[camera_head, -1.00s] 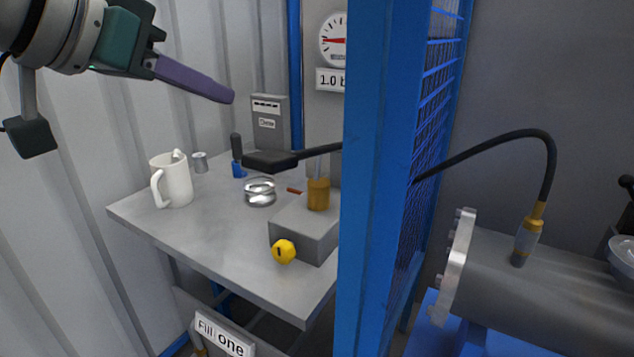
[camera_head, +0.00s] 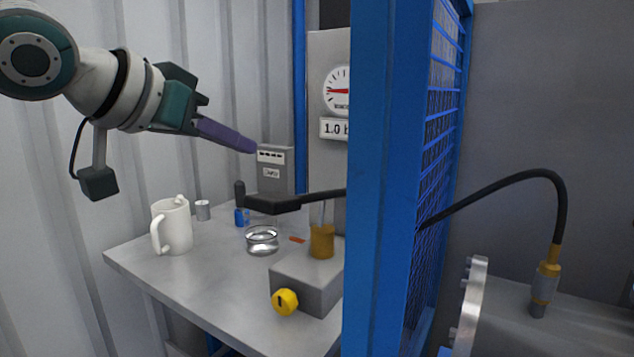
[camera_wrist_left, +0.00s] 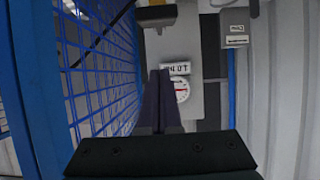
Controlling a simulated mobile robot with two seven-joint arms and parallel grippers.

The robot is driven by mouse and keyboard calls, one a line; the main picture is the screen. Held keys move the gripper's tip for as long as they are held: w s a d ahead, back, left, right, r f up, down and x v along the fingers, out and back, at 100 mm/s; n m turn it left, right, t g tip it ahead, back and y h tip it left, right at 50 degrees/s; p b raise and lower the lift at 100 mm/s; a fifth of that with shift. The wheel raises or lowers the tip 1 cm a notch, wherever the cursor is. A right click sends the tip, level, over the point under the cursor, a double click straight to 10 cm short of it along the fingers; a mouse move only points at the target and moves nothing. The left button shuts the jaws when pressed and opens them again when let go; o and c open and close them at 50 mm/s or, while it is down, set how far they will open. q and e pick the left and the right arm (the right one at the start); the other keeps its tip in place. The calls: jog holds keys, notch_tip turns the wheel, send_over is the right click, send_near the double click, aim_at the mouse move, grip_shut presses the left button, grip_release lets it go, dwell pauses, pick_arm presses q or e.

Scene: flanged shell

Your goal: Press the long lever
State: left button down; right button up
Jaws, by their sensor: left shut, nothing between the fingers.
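The long black lever (camera_head: 290,203) runs from behind the blue post leftward over the table and ends in an upturned grip. It sits above the grey pump block (camera_head: 310,285) with its brass plunger (camera_head: 322,241) and yellow knob (camera_head: 285,301). My left gripper (camera_head: 254,149) has its purple fingers shut and empty. In the head view its tips show above the lever's left end, apart from it. In the left wrist view the shut fingers (camera_wrist_left: 160,74) point toward the gauge panel. My right gripper is out of view.
A blue post (camera_head: 385,180) and mesh (camera_head: 430,150) stand right of the lever and hide its far end. A white mug (camera_head: 172,226), a small metal cylinder (camera_head: 203,211) and a glass dish (camera_head: 262,240) stand on the grey table (camera_head: 215,290). A gauge (camera_head: 339,92) is behind.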

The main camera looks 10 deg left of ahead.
pick_arm(q)
send_over(263, 198)
jog(key=w, duration=0.1)
notch_tip(263, 198, down, 3)
jog(key=shift+d+r, duration=0.15)
jog(key=f, duration=0.2)
jog(key=shift+s+f, duration=0.25)
jog(key=shift+f, duration=0.05)
jog(key=shift+s+a+f, duration=0.15)
jog(key=shift+a+f, duration=0.05)
jog(key=shift+f, duration=0.45)
jog(key=shift+f+b, duration=0.15)
jog(key=shift+b, duration=0.2)
